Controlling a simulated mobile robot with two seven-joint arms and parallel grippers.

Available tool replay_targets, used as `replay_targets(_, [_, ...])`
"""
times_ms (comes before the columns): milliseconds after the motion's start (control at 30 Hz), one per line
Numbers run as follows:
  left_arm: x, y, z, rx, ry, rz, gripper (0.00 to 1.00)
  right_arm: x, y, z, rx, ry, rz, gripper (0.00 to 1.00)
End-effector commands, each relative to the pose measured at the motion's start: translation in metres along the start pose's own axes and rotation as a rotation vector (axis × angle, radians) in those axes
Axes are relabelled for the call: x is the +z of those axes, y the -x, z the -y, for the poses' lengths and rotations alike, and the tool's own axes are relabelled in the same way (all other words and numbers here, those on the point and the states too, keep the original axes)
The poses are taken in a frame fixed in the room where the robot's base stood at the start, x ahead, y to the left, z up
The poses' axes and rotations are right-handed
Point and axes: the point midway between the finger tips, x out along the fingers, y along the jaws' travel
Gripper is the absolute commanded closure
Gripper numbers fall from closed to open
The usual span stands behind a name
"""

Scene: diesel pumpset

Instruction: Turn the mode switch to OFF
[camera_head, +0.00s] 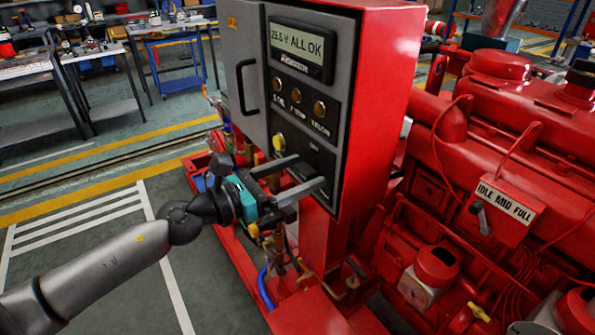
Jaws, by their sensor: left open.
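The red control box carries a grey front panel (340,97). A small yellow knob (279,142) at the lower left of this panel looks like the mode switch. It sits beside a black plate (318,155) with small white lettering that I cannot read for sure. Its pointing direction is too small to tell. My left gripper (309,170) is open and empty, its two grey fingers spread in front of the black plate, below and right of the knob. The fingers hide part of the plate. I cannot tell whether they touch it. My right gripper is not in view.
A display (297,51) reads "25.5 V ALL OK" above three round brown buttons (296,96). A grey door with a black handle (246,87) is at the left. The red engine (500,150) with an "IDLE MID FULL" lever (480,214) fills the right. Open floor lies left.

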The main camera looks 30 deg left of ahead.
Motion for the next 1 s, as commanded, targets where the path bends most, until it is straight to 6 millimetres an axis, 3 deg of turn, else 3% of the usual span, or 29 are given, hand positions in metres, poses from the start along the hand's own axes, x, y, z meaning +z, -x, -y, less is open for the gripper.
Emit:
replay_targets(167, [-0.0001, 0.0001, -0.0002, 0.000, 0.000, 0.000, 0.17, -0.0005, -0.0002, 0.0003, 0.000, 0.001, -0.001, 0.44])
replay_targets(900, [0.0000, 0.0003, -0.0001, 0.000, 0.001, 0.000, 1.00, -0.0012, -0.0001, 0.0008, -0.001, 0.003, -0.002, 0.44])
replay_targets(1000, [0.0001, 0.0003, -0.0001, 0.000, 0.002, 0.000, 1.00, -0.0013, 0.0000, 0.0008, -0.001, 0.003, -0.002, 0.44])
